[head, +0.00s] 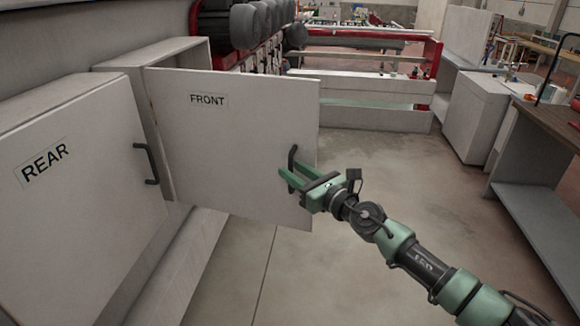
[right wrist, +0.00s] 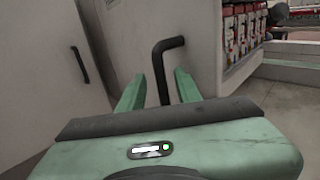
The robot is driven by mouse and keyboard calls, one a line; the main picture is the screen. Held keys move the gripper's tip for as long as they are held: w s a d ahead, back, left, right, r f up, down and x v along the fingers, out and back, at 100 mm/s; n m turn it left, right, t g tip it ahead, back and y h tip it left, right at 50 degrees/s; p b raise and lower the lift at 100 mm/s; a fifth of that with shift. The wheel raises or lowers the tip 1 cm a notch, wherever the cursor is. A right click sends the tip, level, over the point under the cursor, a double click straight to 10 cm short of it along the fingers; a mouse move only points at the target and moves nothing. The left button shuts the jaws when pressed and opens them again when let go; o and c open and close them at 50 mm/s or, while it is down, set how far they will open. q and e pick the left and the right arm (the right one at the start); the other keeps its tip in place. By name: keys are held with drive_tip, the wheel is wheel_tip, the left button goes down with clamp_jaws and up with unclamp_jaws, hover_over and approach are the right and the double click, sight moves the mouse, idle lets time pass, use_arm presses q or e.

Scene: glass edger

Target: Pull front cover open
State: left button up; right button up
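The front cover (head: 235,130), a white panel marked FRONT, stands swung out from its cabinet (head: 150,55) in the head view. Its dark bar handle (head: 292,160) is near the cover's right edge and also shows in the right wrist view (right wrist: 158,70). My right gripper (head: 286,177) is at this handle. In the right wrist view its two green fingers (right wrist: 159,90) are spread, with the handle between them and a gap on each side. Whether the fingertips reach past the bar is hard to tell. My left gripper is not in view.
The rear cover (head: 75,180), marked REAR, is on the left with its own dark handle (head: 147,163). A machine with red parts and a white base (head: 375,115) stands behind. A workbench (head: 550,130) is at the right. The floor (head: 400,170) between is clear.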

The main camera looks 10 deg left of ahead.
drive_tip(key=p+v, duration=0.1)
drive_tip(key=v, duration=0.4)
drive_tip(key=shift+s+d, duration=0.25)
drive_tip(key=shift+s, duration=0.05)
